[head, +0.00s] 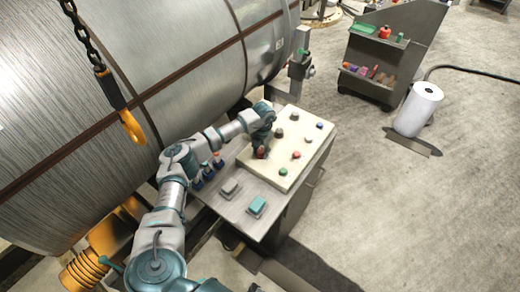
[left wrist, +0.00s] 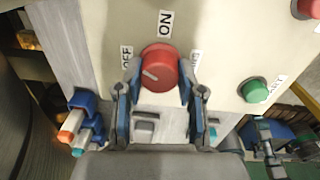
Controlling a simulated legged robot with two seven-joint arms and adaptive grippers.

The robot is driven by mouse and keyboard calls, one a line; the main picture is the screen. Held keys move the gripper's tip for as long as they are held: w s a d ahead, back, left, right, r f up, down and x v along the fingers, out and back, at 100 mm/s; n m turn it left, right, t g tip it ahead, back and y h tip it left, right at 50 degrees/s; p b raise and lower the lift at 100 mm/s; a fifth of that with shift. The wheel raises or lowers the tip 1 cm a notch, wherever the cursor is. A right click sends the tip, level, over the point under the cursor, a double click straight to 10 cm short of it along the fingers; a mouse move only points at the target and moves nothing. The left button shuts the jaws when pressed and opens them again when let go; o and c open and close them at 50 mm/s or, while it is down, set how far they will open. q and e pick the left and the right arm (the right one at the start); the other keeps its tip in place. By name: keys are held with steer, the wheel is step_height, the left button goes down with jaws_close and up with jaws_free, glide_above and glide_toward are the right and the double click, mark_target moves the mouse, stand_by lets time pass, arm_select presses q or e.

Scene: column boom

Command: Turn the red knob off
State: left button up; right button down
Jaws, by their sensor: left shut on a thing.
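The red knob (left wrist: 162,60) sits on a cream panel (head: 302,162). It shows between the two blue-grey fingers of my left gripper (left wrist: 159,78), one on each side. The gripper is shut on the knob. A white pointer line on the knob's left part slants toward the OFF label (left wrist: 127,57). The ON label (left wrist: 165,23) is above the knob, and a third label to the right is partly hidden by a finger. In the head view my left gripper (head: 262,146) is at the panel's left side, with the red knob (head: 261,153) partly hidden. My right gripper is not in view.
A green button (left wrist: 254,90) and another red control (left wrist: 310,8) are right of the knob. Blue-bodied connectors (left wrist: 82,118) are at lower left. A large metal drum (head: 120,90) and a hanging orange hook (head: 131,125) are at left.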

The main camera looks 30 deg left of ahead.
mark_target(263, 149)
arm_select(q)
steer(key=shift+w+r+n, duration=0.1)
steer(key=shift+r+n, duration=0.05)
steer(key=shift+n, duration=0.35)
steer(key=n+p, duration=0.2)
steer(key=n, duration=0.2)
steer(key=shift+w+n, duration=0.1)
steer(key=shift+n, duration=0.2)
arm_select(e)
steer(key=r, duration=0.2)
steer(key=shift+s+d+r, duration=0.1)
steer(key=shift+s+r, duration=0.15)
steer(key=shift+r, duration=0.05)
arm_select(q)
steer(key=shift+p, duration=0.3)
steer(key=o, duration=1.1)
steer(key=shift+c, duration=0.2)
steer(key=shift+o, duration=0.4)
steer(key=shift+w+a+f, duration=0.1)
steer(key=shift+f, duration=0.1)
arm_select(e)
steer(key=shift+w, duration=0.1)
arm_select(q)
steer(key=shift+r, duration=0.1)
steer(key=shift+r, duration=0.3)
step_height(263, 149, up, 11)
steer(key=shift+w, duration=0.2)
